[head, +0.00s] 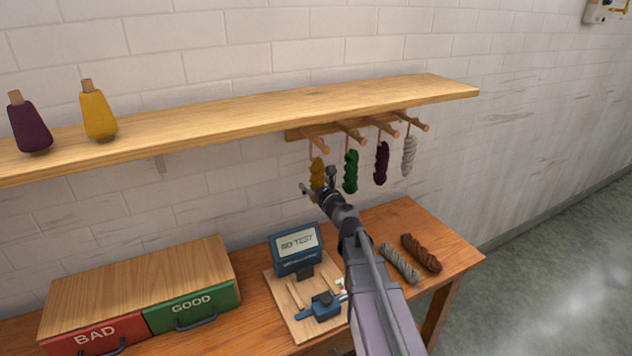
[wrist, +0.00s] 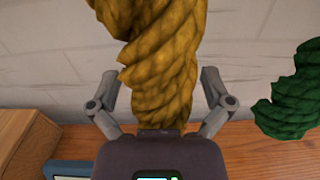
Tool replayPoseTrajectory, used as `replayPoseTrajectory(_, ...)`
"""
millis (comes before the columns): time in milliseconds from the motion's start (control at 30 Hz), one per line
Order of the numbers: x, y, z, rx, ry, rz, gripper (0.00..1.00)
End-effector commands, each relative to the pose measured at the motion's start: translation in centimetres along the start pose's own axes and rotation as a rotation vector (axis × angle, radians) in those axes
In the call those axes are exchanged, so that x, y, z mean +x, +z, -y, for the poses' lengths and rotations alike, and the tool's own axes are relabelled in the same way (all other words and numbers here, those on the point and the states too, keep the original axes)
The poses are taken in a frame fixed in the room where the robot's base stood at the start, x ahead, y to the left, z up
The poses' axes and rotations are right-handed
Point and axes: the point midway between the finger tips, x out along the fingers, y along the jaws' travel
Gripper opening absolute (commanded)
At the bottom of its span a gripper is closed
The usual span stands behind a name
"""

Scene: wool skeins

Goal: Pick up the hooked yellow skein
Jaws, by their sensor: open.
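The yellow skein (head: 317,173) hangs from the leftmost wooden peg (head: 315,143) under the shelf in the head view. In the wrist view the yellow skein (wrist: 165,70) fills the upper middle, large and close. My gripper (head: 318,188) is at the skein's lower part. Its two fingers (wrist: 162,95) are open, one on each side of the skein, with visible gaps. The top of the skein is out of the wrist view.
A green skein (head: 351,171) hangs close at right, then a purple skein (head: 382,163) and a white skein (head: 409,156). The shelf (head: 240,117) is above. Below, the table (head: 432,226) holds a test device (head: 297,250), a grey skein (head: 399,263), a brown skein (head: 421,252) and a drawer box (head: 140,285).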

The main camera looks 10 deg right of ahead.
Motion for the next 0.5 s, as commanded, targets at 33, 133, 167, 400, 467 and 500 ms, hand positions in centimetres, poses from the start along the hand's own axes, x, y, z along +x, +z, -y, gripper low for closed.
replayPoseTrajectory(33, 0.00, 0.00, -0.02, 0.000, 0.000, 0.000, 1.00)
replayPoseTrajectory(133, 0.01, 0.00, -0.03, 0.000, 0.001, 0.000, 0.79)
replayPoseTrajectory(167, 0.02, 0.00, -0.04, 0.000, 0.001, 0.000, 0.70)
replayPoseTrajectory(400, 0.02, 0.00, -0.08, 0.000, 0.001, 0.000, 0.34)
replayPoseTrajectory(467, 0.02, 0.00, -0.09, 0.000, 0.001, 0.000, 0.33)
replayPoseTrajectory(500, 0.02, 0.00, -0.10, 0.000, 0.001, 0.000, 0.33)
